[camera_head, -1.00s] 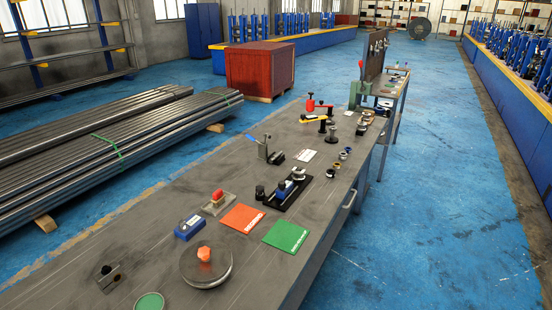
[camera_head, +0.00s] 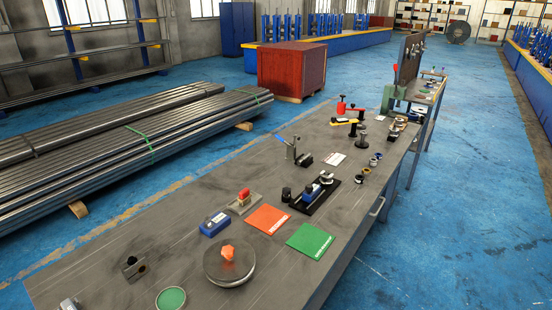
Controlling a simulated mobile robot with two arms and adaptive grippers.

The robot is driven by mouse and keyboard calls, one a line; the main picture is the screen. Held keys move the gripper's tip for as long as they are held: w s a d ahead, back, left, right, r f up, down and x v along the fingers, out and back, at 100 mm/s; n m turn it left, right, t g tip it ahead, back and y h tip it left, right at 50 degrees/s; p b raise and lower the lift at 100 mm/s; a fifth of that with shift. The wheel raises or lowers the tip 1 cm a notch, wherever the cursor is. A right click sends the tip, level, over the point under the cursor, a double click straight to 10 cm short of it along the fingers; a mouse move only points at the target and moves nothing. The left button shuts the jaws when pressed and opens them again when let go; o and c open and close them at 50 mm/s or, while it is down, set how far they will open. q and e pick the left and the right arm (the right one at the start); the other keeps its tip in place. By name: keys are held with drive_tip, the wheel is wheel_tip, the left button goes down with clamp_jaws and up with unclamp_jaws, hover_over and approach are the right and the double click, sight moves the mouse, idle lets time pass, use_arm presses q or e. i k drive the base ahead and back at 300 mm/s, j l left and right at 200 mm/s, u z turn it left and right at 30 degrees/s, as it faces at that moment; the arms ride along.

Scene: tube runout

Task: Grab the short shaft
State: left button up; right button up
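No part that I can surely name as the short shaft shows. Candidates on the grey workbench (camera_head: 215,262) are a small dark upright cylinder (camera_head: 286,194) left of a black fixture with a blue part (camera_head: 315,193), and a dark spool-shaped piece (camera_head: 361,137) farther back. Small dark and light rings (camera_head: 373,161) lie near the bench's right edge. Neither of my grippers is in view.
Near on the bench are a round plate with an orange knob (camera_head: 229,262), a blue box (camera_head: 214,224), orange (camera_head: 268,219) and green (camera_head: 310,241) cards, and a dark block (camera_head: 133,268). Steel tubes (camera_head: 120,140) lie left. The blue floor (camera_head: 455,220) right is clear.

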sight(305, 158)
drive_tip(key=i+l+u, duration=0.2)
drive_tip(key=l, duration=0.15)
drive_tip(key=i+l+u, duration=0.2)
drive_tip(key=l, duration=0.2)
drive_tip(key=i+l+u, duration=0.2)
drive_tip(key=l, duration=0.2)
drive_tip(key=l+u, duration=0.15)
drive_tip(key=l, duration=0.25)
